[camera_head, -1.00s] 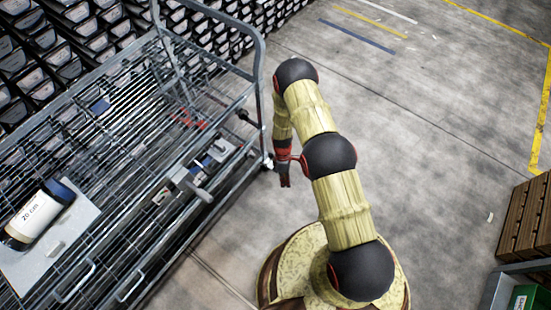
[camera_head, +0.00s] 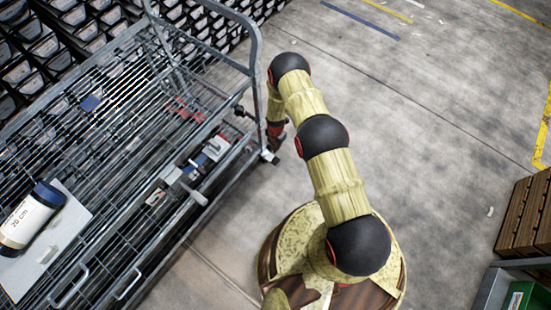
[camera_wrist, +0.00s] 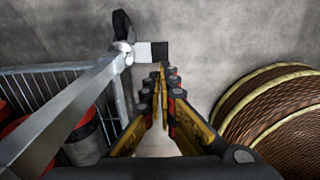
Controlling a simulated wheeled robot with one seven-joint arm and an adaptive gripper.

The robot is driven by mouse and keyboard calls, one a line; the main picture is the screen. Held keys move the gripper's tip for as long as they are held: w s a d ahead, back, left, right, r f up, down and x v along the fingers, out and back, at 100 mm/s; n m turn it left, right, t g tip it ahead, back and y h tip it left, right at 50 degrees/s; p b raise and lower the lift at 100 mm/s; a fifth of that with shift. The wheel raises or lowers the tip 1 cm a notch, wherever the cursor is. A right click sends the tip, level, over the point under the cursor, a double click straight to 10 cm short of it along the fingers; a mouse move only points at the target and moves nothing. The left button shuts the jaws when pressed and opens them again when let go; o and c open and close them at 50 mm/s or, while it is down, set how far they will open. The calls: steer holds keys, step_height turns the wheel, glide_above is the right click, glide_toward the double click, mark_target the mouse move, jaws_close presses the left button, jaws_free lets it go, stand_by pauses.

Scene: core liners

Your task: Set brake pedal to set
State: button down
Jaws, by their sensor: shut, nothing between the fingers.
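The wheeled metal cart (camera_head: 254,85) stands at the left in the head view. At its near corner a small dark and pale part (camera_head: 269,157) shows low by the floor. In the wrist view a caster wheel (camera_wrist: 122,28) sits at the end of a grey cart bar. A short black-and-white tab, which looks like the brake pedal (camera_wrist: 152,51), sticks out beside it. My gripper (camera_wrist: 164,68) is shut and empty, its tips close to the tab; I cannot tell whether they touch. In the head view my gripper (camera_head: 276,130) is small and partly hidden at the cart's corner.
A labelled bottle (camera_head: 30,220) lies on a pale board on the cart. Racks of dark bins (camera_head: 60,50) stand behind. A wooden crate (camera_head: 525,215) and a green box (camera_head: 522,297) are at the right. The floor between is clear.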

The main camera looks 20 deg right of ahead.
mark_target(275, 161)
steer(key=shift+f, duration=0.1)
step_height(275, 161, down, 14)
steer(key=b, duration=0.6)
